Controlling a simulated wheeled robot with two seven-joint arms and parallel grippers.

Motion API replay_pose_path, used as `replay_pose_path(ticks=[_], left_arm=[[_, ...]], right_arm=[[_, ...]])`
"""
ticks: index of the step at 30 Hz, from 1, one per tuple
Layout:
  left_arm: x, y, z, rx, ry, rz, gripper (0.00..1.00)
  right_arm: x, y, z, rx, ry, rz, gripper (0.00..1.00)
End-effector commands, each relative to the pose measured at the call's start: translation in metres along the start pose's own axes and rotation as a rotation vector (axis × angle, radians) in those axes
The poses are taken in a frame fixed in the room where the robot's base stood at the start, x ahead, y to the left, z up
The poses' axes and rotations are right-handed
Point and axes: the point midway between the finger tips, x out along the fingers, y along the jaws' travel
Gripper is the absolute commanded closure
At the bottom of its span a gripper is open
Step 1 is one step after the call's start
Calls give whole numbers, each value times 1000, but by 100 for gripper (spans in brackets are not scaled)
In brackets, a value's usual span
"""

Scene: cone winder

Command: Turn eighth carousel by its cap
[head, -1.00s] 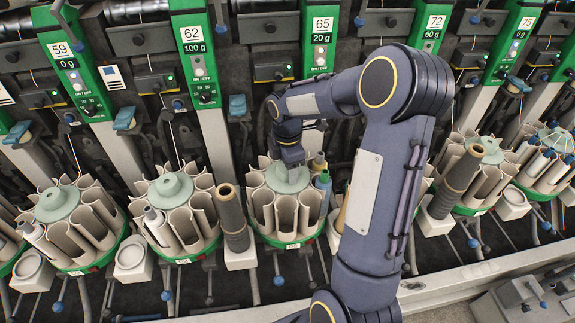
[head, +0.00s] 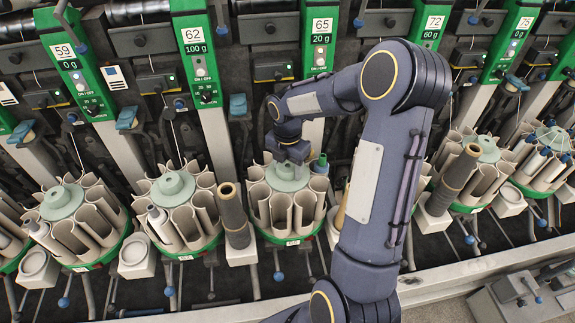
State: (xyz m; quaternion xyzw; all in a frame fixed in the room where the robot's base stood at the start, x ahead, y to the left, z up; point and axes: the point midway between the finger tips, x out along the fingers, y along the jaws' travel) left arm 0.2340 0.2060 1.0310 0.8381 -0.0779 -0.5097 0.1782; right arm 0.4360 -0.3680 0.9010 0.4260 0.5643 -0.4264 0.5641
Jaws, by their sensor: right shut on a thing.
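The carousel in the middle, below the green panel marked 65, has beige open pockets (head: 282,212) around a pale green round cap (head: 286,182). My right gripper (head: 291,160) points down at the top of this cap and is shut on it. The fingertips are small here and partly hidden by the wrist. A bobbin with a green top (head: 320,164) stands in a pocket at the right back of this carousel. My left gripper is not in view.
Similar carousels stand left (head: 178,186) and right (head: 487,149). A pale rail (head: 440,277) runs along the front.

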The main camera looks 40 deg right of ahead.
Motion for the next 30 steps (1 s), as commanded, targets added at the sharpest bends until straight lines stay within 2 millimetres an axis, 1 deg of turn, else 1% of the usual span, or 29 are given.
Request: replay_pose_path(ticks=[10, 11, 15, 16, 25, 28, 30], left_arm=[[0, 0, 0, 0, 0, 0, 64], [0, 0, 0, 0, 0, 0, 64], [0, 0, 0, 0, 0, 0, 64], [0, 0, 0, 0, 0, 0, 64], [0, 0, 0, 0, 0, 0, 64], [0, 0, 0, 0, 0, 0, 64], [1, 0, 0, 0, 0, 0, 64]], right_arm=[[-1, 1, 1, -1, -2, 3, 87], [-1, 1, 1, -1, -2, 3, 44], [-1, 1, 0, -1, -1, 3, 26], [-1, 1, 0, -1, -1, 2, 24], [-3, 1, 0, -1, -1, 2, 24], [-13, 1, 0, -2, -2, 3, 24], [-24, 1, 0, -2, -2, 5, 24]])
